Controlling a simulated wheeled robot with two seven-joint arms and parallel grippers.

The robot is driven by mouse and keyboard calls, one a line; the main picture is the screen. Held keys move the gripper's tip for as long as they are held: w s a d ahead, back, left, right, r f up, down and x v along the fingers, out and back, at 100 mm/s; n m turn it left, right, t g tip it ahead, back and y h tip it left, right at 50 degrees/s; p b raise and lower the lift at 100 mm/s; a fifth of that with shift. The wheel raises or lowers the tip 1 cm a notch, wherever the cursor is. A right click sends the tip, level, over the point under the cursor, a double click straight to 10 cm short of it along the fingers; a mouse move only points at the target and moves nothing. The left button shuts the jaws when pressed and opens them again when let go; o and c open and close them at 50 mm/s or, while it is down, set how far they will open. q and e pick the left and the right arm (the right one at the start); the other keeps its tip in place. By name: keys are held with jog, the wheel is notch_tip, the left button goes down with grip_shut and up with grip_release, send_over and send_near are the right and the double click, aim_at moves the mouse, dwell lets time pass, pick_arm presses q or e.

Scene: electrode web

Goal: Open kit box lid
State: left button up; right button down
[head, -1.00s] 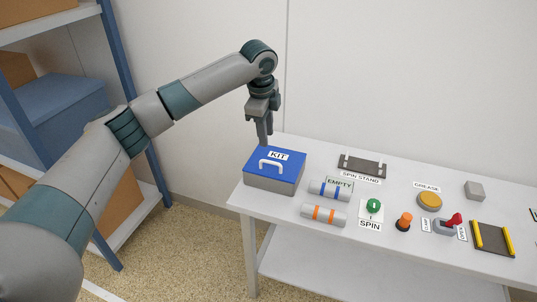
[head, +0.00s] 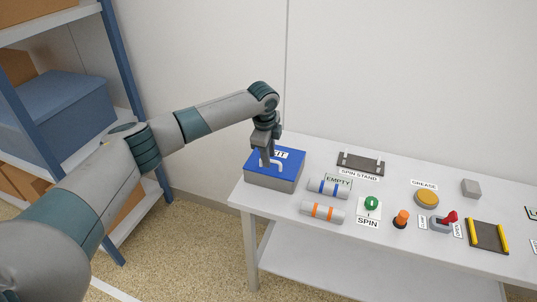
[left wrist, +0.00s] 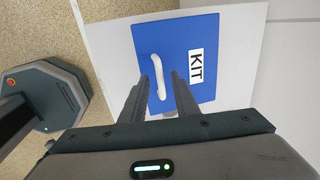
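The kit box (head: 272,179) is grey with a blue lid (head: 291,158) and stands at the left end of the white table. The lid is shut and carries a white handle and a KIT label. In the left wrist view, the white handle (left wrist: 157,76) lies by the fingertips and the blue lid (left wrist: 180,42) is below. My left gripper (head: 265,162) points down at the handle, over the lid. Its two fingers (left wrist: 161,78) are apart, with the handle's end near the gap between them; I cannot tell whether they touch it. My right gripper is not in view.
On the white table (head: 300,236), a cylinder with blue bands (head: 330,188) and one with orange bands (head: 323,211) lie right of the box. The spin stand (head: 361,163), a green knob (head: 371,203) and a grease button (head: 426,198) stand farther right. A shelf (head: 128,80) is at left.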

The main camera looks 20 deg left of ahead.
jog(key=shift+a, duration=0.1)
pick_arm(q)
grip_shut()
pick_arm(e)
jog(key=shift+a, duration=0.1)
pick_arm(q)
jog(key=shift+r, duration=0.15)
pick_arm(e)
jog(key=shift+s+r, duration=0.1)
